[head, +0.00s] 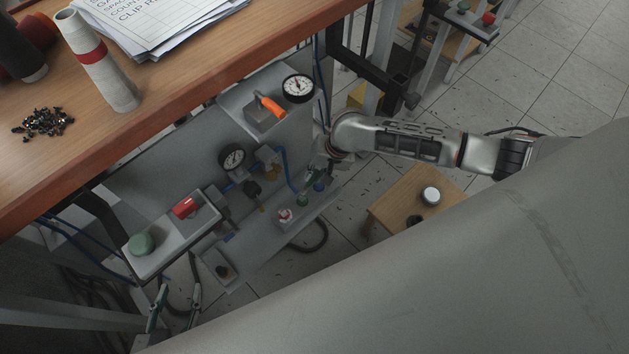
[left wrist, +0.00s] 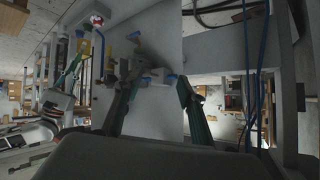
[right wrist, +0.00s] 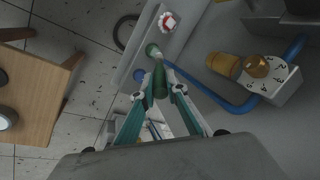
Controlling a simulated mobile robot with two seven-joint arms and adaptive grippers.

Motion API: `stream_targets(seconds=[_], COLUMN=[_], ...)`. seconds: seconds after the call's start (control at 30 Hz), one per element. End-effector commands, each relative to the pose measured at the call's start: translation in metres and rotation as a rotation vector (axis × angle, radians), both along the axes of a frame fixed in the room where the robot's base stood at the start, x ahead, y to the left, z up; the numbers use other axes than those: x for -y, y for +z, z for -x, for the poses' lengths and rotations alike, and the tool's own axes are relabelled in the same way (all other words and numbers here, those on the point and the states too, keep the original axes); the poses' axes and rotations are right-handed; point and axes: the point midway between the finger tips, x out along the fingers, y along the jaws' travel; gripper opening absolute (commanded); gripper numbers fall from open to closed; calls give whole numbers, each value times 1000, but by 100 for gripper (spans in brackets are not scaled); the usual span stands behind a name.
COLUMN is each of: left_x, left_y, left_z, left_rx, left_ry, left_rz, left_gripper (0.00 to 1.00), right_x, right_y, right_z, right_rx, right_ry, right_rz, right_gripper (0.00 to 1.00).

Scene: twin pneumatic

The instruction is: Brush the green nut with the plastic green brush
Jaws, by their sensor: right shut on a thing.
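The green nut (head: 302,199) sits on the narrow grey ledge between a red-and-white nut (head: 285,215) and a blue nut (head: 319,185). In the right wrist view, my right gripper (right wrist: 163,92) is shut on the green brush (right wrist: 160,82), whose far end reaches the green nut (right wrist: 152,50). They overlap in this view; I cannot tell whether they touch. In the head view, my right gripper (head: 318,168) is above the blue-nut end of the ledge. My left gripper (head: 175,300) is open and empty at lower left; its fingers are wide apart in the left wrist view (left wrist: 158,95).
Pressure gauges (head: 298,88), an orange-handled valve (head: 268,105) and blue tubing stand around the grey panel. A box with a red switch (head: 186,207) and green button (head: 140,244) is near my left gripper. A wooden stool (head: 400,205) and the table edge flank the ledge.

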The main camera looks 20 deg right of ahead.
Motion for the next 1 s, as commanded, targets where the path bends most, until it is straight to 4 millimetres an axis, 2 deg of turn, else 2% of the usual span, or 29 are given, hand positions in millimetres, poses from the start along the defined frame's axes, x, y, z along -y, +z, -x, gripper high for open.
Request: stream_targets(seconds=[0.03, 0.3, 0.6, 1.0], left_x=[-1, -8, -11, -9], left_y=[7, 7, -12, -5], left_z=[-2, 4, 19, 14], left_rx=[8, -9, -54, -38], left_ry=[3, 24, 33, 28], left_rz=[0, -7, -15, -12], left_gripper=[40, 40, 40, 40], right_x=[2, 11, 13, 13], right_y=[13, 36, 34, 34], right_z=[-3, 1, 7, 7], right_rx=[9, 8, -4, -3], right_ry=[-1, -5, -5, -4], right_rz=[0, -1, -1, -1], right_gripper=[0, 0, 0, 0])
